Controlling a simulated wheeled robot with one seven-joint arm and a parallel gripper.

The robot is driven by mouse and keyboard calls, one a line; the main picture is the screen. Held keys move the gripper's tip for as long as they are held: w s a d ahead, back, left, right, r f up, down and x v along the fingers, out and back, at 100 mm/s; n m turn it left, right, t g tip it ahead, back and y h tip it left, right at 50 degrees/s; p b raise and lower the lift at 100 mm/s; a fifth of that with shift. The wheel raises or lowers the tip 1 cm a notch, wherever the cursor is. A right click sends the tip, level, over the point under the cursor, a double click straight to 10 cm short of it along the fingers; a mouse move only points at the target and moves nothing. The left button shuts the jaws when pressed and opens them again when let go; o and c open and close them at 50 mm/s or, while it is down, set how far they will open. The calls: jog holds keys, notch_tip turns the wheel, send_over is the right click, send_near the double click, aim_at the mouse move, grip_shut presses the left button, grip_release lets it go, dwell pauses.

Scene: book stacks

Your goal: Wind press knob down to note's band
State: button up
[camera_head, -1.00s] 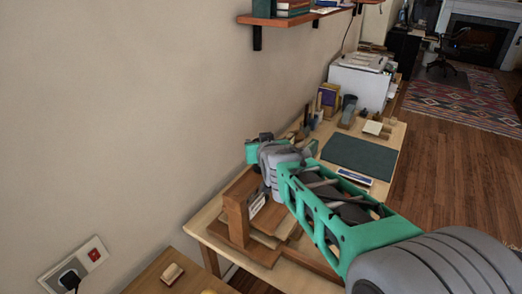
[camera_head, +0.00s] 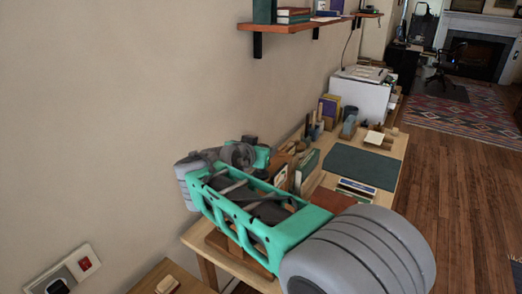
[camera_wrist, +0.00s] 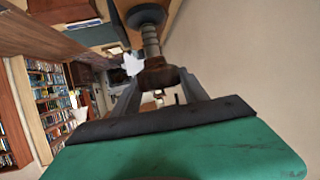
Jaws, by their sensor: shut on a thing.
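In the wrist view the press knob, a brown block (camera_wrist: 158,75), sits between the fingertips of my gripper (camera_wrist: 160,84), which is shut on it. A grey threaded screw (camera_wrist: 151,40) runs from the knob to a dark round disc (camera_wrist: 146,15). In the head view my arm covers most of the press; part of its wooden base (camera_head: 222,244) shows below the arm. My fingertips are hidden there. A small white piece (camera_wrist: 132,64) shows beside the knob in the wrist view; I cannot tell whether it is the note. No band is readable.
The desk carries a dark green mat (camera_head: 360,167), upright books (camera_head: 305,168) and a white printer (camera_head: 361,95). A wall shelf (camera_head: 295,23) hangs above. The wall (camera_head: 110,120) is close to my arm's left. The mat is clear.

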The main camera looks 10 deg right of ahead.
jog(key=shift+w+r, duration=0.1)
jog(key=shift+r, duration=0.35)
jog(key=o, duration=1.4)
jog(key=shift+f, duration=0.25)
jog(key=shift+c, duration=0.2)
jog(key=b+v, duration=0.1)
jog(key=v, duration=0.7)
jog(key=shift+f, duration=0.1)
